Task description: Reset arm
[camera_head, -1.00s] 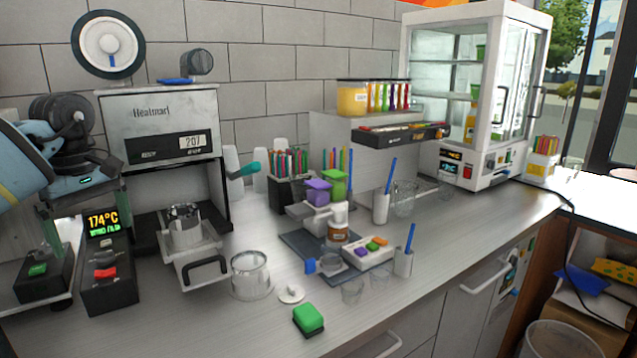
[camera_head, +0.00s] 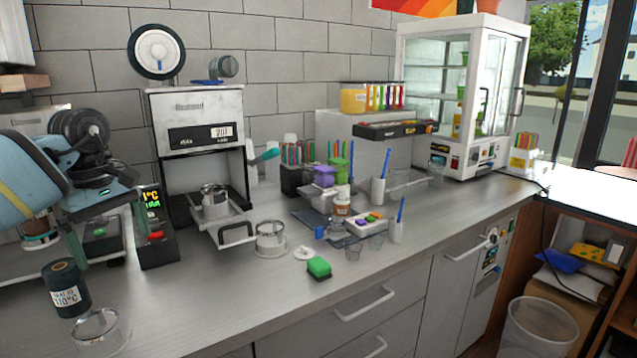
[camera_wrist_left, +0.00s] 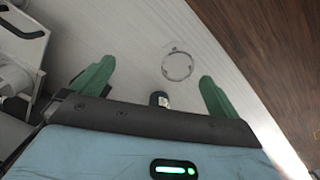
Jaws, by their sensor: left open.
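My left arm comes in from the left in the head view. My left gripper (camera_head: 106,238) is above the left part of the counter, with green fingers spread apart and nothing between them. In the left wrist view my left gripper (camera_wrist_left: 156,72) is open and points down at the counter. A dark labelled canister (camera_head: 68,288) stands on the counter, and a clear glass vessel (camera_head: 101,332) is in front of it. In the wrist view the canister (camera_wrist_left: 160,100) is partly hidden by the gripper, and the glass vessel's rim (camera_wrist_left: 178,66) shows beyond. My right gripper is out of view.
A grey machine (camera_head: 195,130) with a tray and a small device (camera_head: 155,240) with a lit display stand beside the gripper. A glass jug (camera_head: 271,240), a green sponge-like block (camera_head: 319,268) and several cups lie further right. The counter front (camera_head: 220,310) is clear.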

